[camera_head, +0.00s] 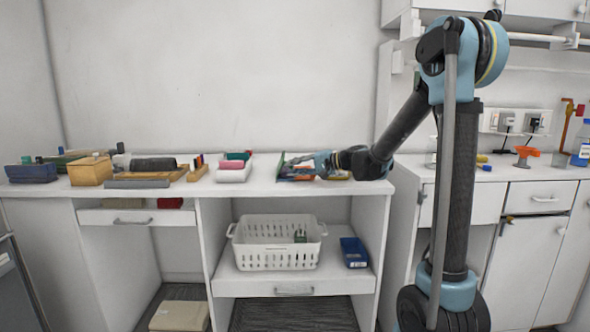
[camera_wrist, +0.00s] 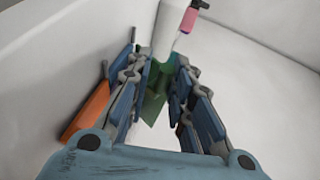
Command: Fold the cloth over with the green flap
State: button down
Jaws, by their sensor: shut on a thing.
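The green flap (camera_head: 280,165) of the cloth stands up at the left end of my gripper (camera_head: 293,168) above the white counter. In the wrist view the green flap (camera_wrist: 154,98) lies between the two blue-grey fingers of my gripper (camera_wrist: 160,62), which are shut on it. An orange part (camera_wrist: 86,122) shows left of the fingers, and orange also shows under the gripper in the head view. The rest of the cloth is mostly hidden by my gripper, so I cannot tell how it lies.
Wooden boxes (camera_head: 90,172) and dark items stand farther left. A white basket (camera_head: 275,253) and a blue bin (camera_head: 354,252) are on the shelf below. The counter's right end is close to my arm.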

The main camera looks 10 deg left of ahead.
jog(key=shift+s+a+f, duration=0.1)
jog(key=shift+s+f, duration=0.05)
jog(key=c, duration=1.8)
grip_release()
jog(key=shift+o, duration=1)
jog(key=shift+a+f, duration=0.1)
jog(key=shift+w, duration=0.2)
jog(key=shift+r, duration=0.4)
notch_tip(320, 180, up, 9)
jog(key=shift+r, duration=0.15)
